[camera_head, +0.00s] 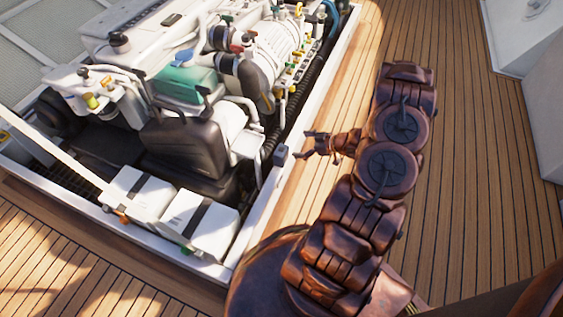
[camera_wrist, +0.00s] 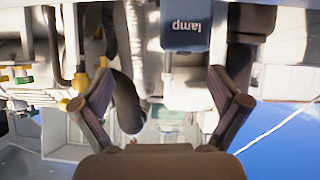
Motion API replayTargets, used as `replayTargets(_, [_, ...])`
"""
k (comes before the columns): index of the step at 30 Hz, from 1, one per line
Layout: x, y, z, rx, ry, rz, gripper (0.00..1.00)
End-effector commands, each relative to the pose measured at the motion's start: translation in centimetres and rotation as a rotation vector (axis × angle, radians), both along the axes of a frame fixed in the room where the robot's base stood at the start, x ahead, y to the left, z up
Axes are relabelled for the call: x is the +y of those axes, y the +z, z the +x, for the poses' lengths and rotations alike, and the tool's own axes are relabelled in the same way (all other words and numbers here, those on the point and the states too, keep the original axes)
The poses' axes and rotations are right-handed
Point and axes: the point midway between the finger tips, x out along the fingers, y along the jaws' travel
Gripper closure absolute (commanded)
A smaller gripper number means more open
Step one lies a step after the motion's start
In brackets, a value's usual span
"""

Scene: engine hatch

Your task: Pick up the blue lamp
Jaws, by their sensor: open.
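The blue lamp (camera_head: 280,154) is a small blue-grey box on the inner side of the hatch's white rim, just left of my gripper (camera_head: 304,145) in the head view. In the wrist view the blue lamp (camera_wrist: 186,25) shows at the top edge, cut off, with the word "lamp" upside down on its face. My gripper (camera_wrist: 161,78) is open and empty there, its fingers spread on both sides below the lamp in the picture. The lamp is not between the fingertips. A small gap shows between gripper and lamp in the head view.
The white hatch rim (camera_head: 262,203) borders the engine (camera_head: 190,85), which has hoses and colored caps close by. Two white boxes (camera_head: 137,194) sit in the hatch's near corner. Wooden deck (camera_head: 480,170) is clear to the right, with white structures (camera_head: 530,95) beyond.

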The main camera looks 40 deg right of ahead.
Motion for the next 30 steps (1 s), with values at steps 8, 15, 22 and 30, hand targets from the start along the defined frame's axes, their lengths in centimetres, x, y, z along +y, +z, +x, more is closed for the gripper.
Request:
replayTargets(8, [2.4, -2.4, -1.4, -0.079, 0.038, 0.114, 0.02])
replayTargets(15, [3.4, -3.1, -0.1, -0.084, 0.041, 0.119, 0.02])
replayTargets(22, [4.1, -3.8, 1.3, -0.083, 0.041, 0.117, 0.02])
replayTargets(30, [5.5, -5.0, 3.9, -0.083, 0.042, 0.116, 0.02])
